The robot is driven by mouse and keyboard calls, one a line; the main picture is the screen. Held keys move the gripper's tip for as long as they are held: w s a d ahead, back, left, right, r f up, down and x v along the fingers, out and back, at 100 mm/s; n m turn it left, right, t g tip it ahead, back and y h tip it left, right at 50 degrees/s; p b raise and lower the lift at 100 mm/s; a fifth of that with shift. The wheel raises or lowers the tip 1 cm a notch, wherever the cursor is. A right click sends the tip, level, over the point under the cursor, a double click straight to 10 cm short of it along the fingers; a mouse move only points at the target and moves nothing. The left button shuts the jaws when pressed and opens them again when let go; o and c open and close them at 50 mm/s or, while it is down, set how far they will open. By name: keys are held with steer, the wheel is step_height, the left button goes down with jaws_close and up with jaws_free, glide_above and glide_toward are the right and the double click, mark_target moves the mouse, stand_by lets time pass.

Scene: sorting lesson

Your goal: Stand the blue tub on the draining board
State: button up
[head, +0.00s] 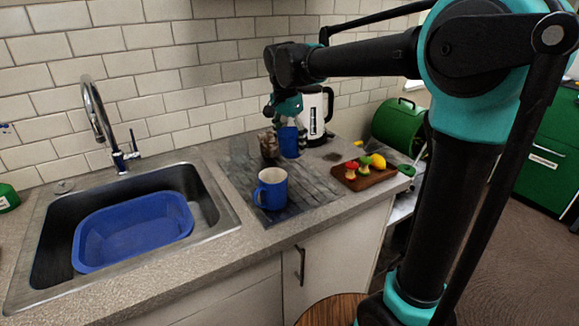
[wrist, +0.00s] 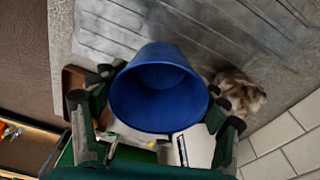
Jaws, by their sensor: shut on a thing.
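The blue tub (head: 289,144) is upright between the fingers of my gripper (head: 288,120), at the back of the grey slatted draining board (head: 312,199). In the wrist view I look into the empty tub (wrist: 158,88), with fingers of my gripper (wrist: 162,93) on both sides of it. The draining board (wrist: 150,22) shows beyond it there. I cannot tell whether the tub's base touches the board or hangs slightly above it. The gripper is shut on the tub.
A blue mug (head: 271,189) stands at the board's front. A brownish mottled object (head: 268,144) is close left of the tub. A white kettle (head: 313,115) stands behind right. A wooden board (head: 371,181) with toy food lies right. The sink (head: 213,205) holds a blue basin (head: 133,228).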

step_height(320, 180, down, 9)
steer(key=shift+r, duration=0.2)
stand_by(0.4)
steer(key=o, duration=0.8)
steer(key=shift+f, duration=0.1)
steer(key=shift+o, duration=0.2)
steer(key=r, duration=0.8)
steer(key=s+a+r, duration=0.1)
steer(key=r, duration=0.3)
steer(key=shift+r, duration=0.1)
